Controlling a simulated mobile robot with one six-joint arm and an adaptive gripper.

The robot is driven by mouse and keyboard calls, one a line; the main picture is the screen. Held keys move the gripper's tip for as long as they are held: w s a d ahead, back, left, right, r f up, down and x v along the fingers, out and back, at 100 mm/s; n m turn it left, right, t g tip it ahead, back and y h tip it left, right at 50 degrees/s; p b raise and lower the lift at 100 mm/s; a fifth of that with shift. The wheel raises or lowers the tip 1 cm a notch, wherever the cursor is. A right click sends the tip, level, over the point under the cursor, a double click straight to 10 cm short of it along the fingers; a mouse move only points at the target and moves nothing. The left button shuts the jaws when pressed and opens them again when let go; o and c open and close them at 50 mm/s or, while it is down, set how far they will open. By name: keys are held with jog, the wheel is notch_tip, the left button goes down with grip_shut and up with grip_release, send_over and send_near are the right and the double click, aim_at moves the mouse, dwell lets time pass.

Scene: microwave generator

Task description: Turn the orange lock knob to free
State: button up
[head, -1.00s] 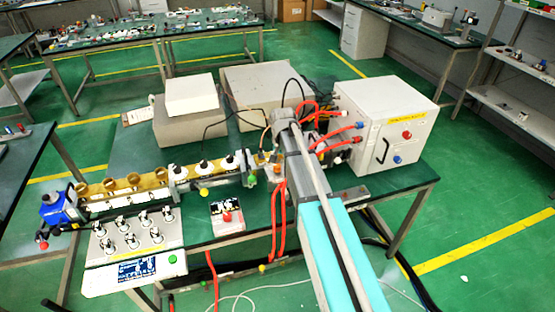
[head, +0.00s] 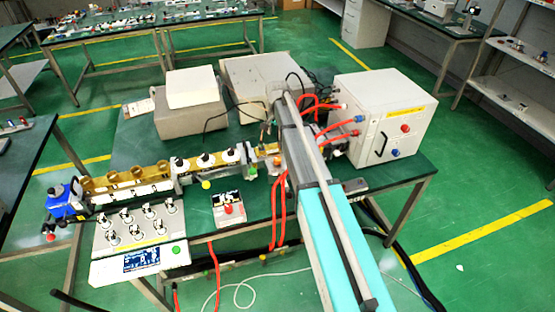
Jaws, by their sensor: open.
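I cannot make out the orange lock knob for certain. The brass-coloured waveguide line (head: 150,172) runs across the green bench, with several white-and-black knobs on top. A small orange-brown patch (head: 277,161) shows at its right end, close beside my arm; it is too small to identify. A yellow knob (head: 206,184) and a green knob (head: 251,171) sit along the line's front side. My gripper is hidden behind the arm.
A white generator box (head: 378,115) with a red button and black handle stands right of my arm. Red cables (head: 282,210) hang at the bench's front. A switch panel (head: 138,225) and a small red-button box (head: 228,207) lie in front. Grey boxes (head: 190,118) stand behind.

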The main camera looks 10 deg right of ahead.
aim_at(277, 158)
jog(key=shift+a+f+b, duration=0.1)
jog(key=shift+f+b, duration=6.55)
jog(key=shift+f, duration=0.1)
grip_shut()
